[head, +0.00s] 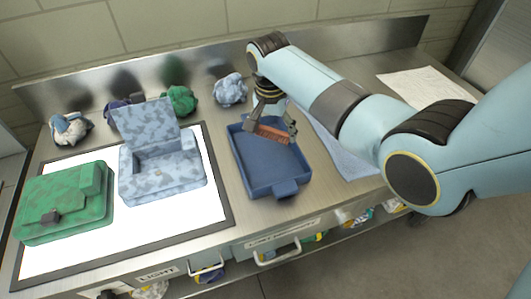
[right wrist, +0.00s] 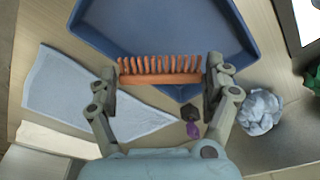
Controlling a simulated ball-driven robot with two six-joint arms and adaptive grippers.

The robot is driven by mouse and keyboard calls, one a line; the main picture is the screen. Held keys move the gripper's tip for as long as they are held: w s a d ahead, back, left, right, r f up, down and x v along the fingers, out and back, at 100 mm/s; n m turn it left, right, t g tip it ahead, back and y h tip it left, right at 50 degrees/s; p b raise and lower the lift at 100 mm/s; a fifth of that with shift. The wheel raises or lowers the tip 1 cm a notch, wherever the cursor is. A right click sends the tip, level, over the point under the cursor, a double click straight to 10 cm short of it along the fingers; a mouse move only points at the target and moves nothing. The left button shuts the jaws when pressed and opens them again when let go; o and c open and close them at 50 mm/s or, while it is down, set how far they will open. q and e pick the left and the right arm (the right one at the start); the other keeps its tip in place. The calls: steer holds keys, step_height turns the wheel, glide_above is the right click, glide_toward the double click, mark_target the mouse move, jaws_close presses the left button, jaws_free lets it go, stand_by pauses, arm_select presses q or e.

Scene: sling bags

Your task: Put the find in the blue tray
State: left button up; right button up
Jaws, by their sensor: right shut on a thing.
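My right gripper (head: 270,127) is shut on a reddish-brown comb-like thing (right wrist: 160,77), held across between its two fingers with its row of teeth showing in the right wrist view. In the head view the comb (head: 268,134) appears over the far end of the blue tray (head: 275,175). In the right wrist view it overlaps the near edge of the tray (right wrist: 165,30). I cannot tell how high it is above the tray floor. The rest of the tray looks empty. An open pale-blue mottled bag (head: 160,172) and a closed green bag (head: 65,205) are on the white lit panel.
Crumpled cloths, including a green one (head: 179,101) and a pale-blue one (head: 229,90), lie along the back of the metal counter. A flat blue cloth (head: 345,150) lies right of the tray. Paper (head: 425,88) is at the far right. Small dark (right wrist: 190,112) and purple (right wrist: 193,130) things lie near the tray.

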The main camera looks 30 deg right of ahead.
mark_target(272, 135)
step_height(272, 135, down, 4)
steer(key=shift+r+b, duration=0.1)
steer(key=shift+b, duration=1.15)
steer(key=shift+f+b, duration=0.4)
steer(key=shift+b, duration=0.05)
steer(key=o, duration=0.6)
steer(key=shift+o, duration=0.4)
steer(key=shift+r, duration=0.4)
arm_select(q)
steer(key=f, duration=0.3)
steer(key=shift+w+f, duration=0.15)
steer(key=shift+w, duration=0.25)
arm_select(e)
step_height(272, 135, up, 11)
steer(key=a, duration=0.1)
steer(key=shift+s+r, duration=0.15)
steer(key=shift+s, duration=0.25)
steer(key=shift+a, duration=0.1)
